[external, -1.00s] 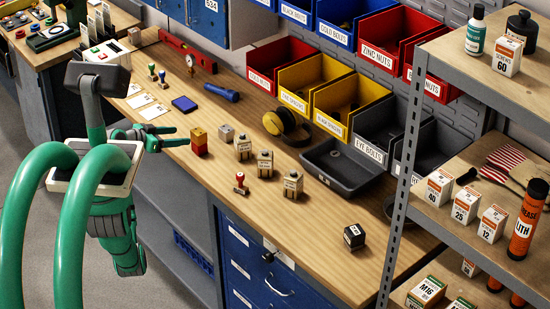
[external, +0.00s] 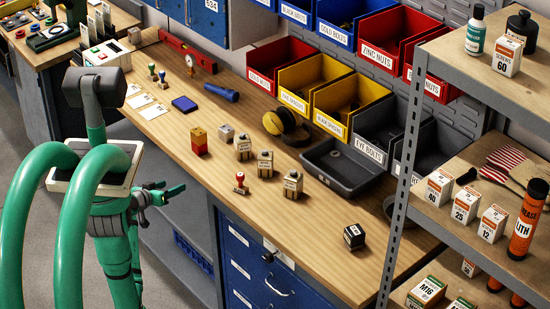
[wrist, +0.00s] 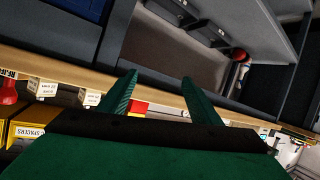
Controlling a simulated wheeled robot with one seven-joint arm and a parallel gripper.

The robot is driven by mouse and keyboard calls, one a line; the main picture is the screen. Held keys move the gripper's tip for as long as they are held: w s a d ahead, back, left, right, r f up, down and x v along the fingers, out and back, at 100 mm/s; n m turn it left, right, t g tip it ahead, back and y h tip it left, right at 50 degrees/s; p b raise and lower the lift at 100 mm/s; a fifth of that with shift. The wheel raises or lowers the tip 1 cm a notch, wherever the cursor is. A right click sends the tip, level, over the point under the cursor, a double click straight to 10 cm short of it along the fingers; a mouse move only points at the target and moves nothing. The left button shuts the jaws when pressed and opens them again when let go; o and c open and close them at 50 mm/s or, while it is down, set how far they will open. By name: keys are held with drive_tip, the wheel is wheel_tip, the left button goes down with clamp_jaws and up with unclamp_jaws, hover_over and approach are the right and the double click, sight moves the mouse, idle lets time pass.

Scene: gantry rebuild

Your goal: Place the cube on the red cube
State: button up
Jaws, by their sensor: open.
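A yellow-orange cube (external: 198,133) sits on top of the red cube (external: 199,148), near the front edge of the bench. The two look aligned and upright as one stack. My gripper (external: 174,189) is open and empty, off the bench's front edge and lower in the picture than the stack, clear of it. In the wrist view my two fingers (wrist: 160,78) are spread with nothing held between them. A red patch (wrist: 138,107) shows beyond them at the bench edge, mostly hidden by the gripper body.
A small beige block (external: 226,132), several labelled blocks (external: 265,163) and a red-handled stamp (external: 240,184) stand right of the stack. A dark grey tray (external: 342,168) and parts bins lie behind. Blue drawers (external: 262,262) are under the bench (external: 290,240). A metal shelf stands at right.

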drive_tip(key=s+a+f+n+t+y, duration=0.15)
drive_tip(key=s+f, duration=0.25)
drive_tip(key=s, duration=0.5)
drive_tip(key=s+a+f+n+y, duration=0.1)
drive_tip(key=s+f+n+y, duration=0.2)
drive_tip(key=s, duration=0.7)
drive_tip(key=s+r+m, duration=0.1)
drive_tip(key=s+r, duration=0.2)
drive_tip(key=s, duration=0.5)
drive_tip(key=s+r+m+t+y, duration=0.1)
drive_tip(key=s+r, duration=0.2)
drive_tip(key=s, duration=0.6)
drive_tip(key=shift+s+a+r, duration=0.15)
drive_tip(key=shift+s+r, duration=0.1)
drive_tip(key=shift+s, duration=0.05)
drive_tip(key=shift+t, duration=0.25)
